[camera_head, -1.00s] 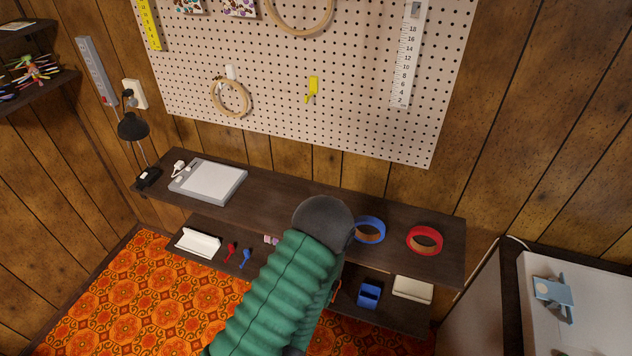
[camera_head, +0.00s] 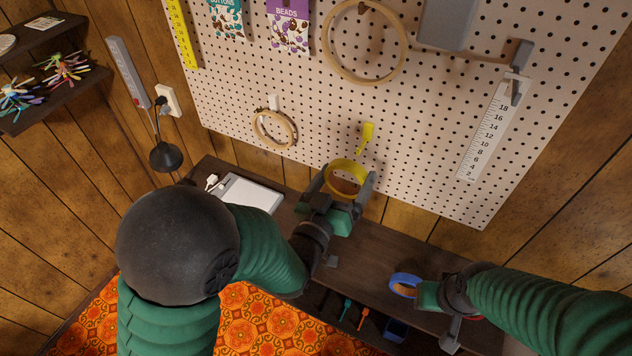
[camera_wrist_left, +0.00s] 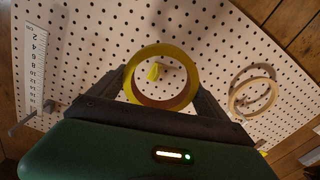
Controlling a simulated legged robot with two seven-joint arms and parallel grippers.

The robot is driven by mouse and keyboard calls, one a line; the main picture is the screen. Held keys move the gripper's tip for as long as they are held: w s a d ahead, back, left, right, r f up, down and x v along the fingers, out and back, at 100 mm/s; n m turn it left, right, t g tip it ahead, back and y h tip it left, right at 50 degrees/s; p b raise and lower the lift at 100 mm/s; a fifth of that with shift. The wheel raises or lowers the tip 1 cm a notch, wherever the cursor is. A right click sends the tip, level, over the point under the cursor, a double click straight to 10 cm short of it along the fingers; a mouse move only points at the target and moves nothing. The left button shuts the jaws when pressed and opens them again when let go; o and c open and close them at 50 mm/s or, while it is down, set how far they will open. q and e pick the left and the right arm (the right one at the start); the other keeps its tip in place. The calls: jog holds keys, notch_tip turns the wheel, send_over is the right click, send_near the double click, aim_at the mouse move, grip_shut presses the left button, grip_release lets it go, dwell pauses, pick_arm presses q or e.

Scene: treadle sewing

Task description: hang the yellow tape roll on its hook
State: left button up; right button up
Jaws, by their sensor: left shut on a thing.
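The yellow tape roll (camera_head: 346,164) is between the two fingers of my left gripper (camera_head: 346,181), which is shut on it. The roll is held above the shelf, in front of the pegboard's lower edge. The yellow hook (camera_head: 367,136) is on the pegboard, just above and slightly right of the roll in the head view, and the roll is apart from it. In the left wrist view the hook (camera_wrist_left: 155,72) shows through the opening of the roll (camera_wrist_left: 160,49). My right gripper (camera_head: 428,296) is low at the right beside the blue tape roll; its fingers are unclear.
The blue tape roll (camera_head: 403,281) lies on the dark shelf (camera_head: 385,247). A small wooden hoop (camera_head: 274,130) hangs left of the hook and a white ruler (camera_head: 492,130) hangs right. A large hoop (camera_head: 328,45) hangs above. The pegboard around the hook is clear.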

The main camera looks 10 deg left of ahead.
pick_arm(q)
jog(key=shift+d, duration=0.1)
jog(key=shift+s+r, duration=0.1)
jog(key=shift+s, duration=0.2)
jog(key=shift+w+a+b, duration=0.1)
jog(key=shift+a+b, duration=0.2)
jog(key=shift+a, duration=0.1)
jog(key=shift+w, duration=0.7)
jog(key=b+x, duration=0.2)
jog(key=x, duration=0.6)
jog(key=shift+w+d+f, duration=0.3)
jog(key=shift+d, duration=0.15)
pick_arm(e)
jog(key=shift+s+f, duration=0.25)
jog(key=shift+f, duration=1)
pick_arm(q)
jog(key=shift+f+b, duration=0.8)
jog(key=shift+b, duration=0.05)
pick_arm(e)
jog(key=shift+x, duration=0.85)
